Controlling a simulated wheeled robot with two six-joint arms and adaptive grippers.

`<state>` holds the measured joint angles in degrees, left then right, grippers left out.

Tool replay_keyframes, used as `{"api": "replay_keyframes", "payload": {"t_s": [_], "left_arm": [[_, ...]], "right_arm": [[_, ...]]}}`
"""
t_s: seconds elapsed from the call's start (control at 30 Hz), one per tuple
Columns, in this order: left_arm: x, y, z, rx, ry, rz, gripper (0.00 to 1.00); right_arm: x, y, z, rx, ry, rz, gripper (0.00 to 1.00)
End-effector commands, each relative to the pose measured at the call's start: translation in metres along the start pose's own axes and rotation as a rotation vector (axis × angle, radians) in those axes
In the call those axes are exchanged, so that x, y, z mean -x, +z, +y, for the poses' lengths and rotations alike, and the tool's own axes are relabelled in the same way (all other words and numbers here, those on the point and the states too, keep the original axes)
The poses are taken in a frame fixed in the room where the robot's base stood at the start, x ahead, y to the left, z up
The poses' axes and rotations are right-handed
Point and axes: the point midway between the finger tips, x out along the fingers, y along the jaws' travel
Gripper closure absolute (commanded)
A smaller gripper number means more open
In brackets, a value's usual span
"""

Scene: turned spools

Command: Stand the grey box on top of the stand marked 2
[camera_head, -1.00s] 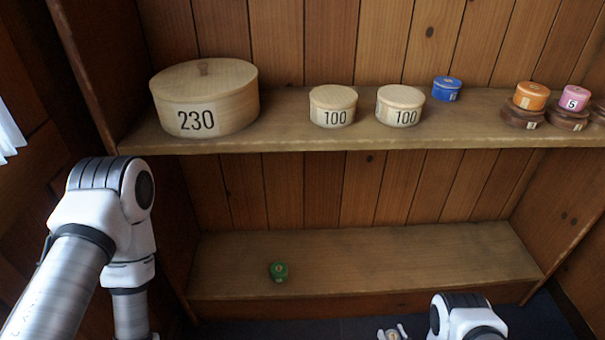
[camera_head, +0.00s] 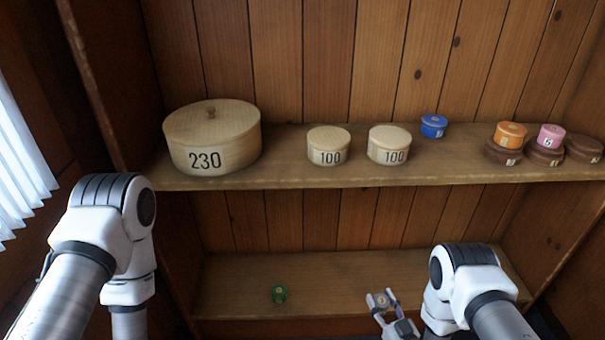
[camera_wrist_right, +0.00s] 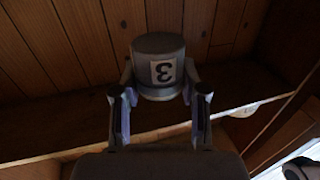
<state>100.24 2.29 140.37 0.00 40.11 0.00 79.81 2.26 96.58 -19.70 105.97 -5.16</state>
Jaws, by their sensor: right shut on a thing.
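The grey box (camera_wrist_right: 158,60) is a short cylinder with a white label that shows a 3, upside down in the right wrist view. My right gripper (camera_wrist_right: 158,92) is shut on it, one finger on each side. In the head view the grey box (camera_head: 381,300) is small and pale between the fingers, in front of the lower shelf. Dark brown stands are at the right of the upper shelf: one (camera_head: 503,158) under an orange box, one (camera_head: 544,158) under a pink box, and one bare (camera_head: 584,148). I cannot read which is marked 2. My left gripper is out of view.
The upper shelf (camera_head: 290,174) also holds a big wooden box (camera_head: 212,142) marked 230, two boxes (camera_head: 328,147) (camera_head: 389,146) marked 100, and a blue box (camera_head: 433,127). An orange box (camera_head: 510,134) and pink box (camera_head: 551,136) occupy stands. A green box (camera_head: 279,293) is on the lower shelf (camera_head: 330,275).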

Motion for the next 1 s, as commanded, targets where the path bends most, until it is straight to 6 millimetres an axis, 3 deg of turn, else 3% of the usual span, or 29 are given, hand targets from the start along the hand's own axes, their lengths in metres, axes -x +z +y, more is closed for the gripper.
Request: {"api": "replay_keyframes", "payload": {"t_s": [0.03, 0.2, 0.3, 0.5, 0.6, 0.77, 0.87, 1.0], "left_arm": [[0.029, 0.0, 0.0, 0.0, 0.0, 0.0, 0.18], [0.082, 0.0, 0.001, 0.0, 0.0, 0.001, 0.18], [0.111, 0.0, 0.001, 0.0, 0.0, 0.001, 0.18], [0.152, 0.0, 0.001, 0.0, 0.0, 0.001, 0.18], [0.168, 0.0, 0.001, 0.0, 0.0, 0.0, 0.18], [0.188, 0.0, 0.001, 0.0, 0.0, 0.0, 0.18], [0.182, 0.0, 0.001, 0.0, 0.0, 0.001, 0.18], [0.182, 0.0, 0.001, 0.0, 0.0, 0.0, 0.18]], "right_arm": [[-0.015, -0.05, -0.003, 0.002, -0.003, 0.008, 0.81], [-0.053, -0.168, -0.012, 0.004, 0.005, 0.007, 0.81], [-0.068, -0.232, -0.017, 0.004, 0.021, 0.005, 0.81], [-0.079, -0.322, -0.022, 0.003, 0.065, 0.001, 0.81], [-0.078, -0.353, -0.022, 0.003, 0.094, 0.0, 0.81], [-0.066, -0.382, -0.017, 0.002, 0.16, -0.003, 0.81], [-0.048, -0.362, -0.009, 0.001, 0.219, -0.007, 0.81], [-0.032, -0.353, 0.001, 0.0, 0.276, -0.002, 0.81]]}}
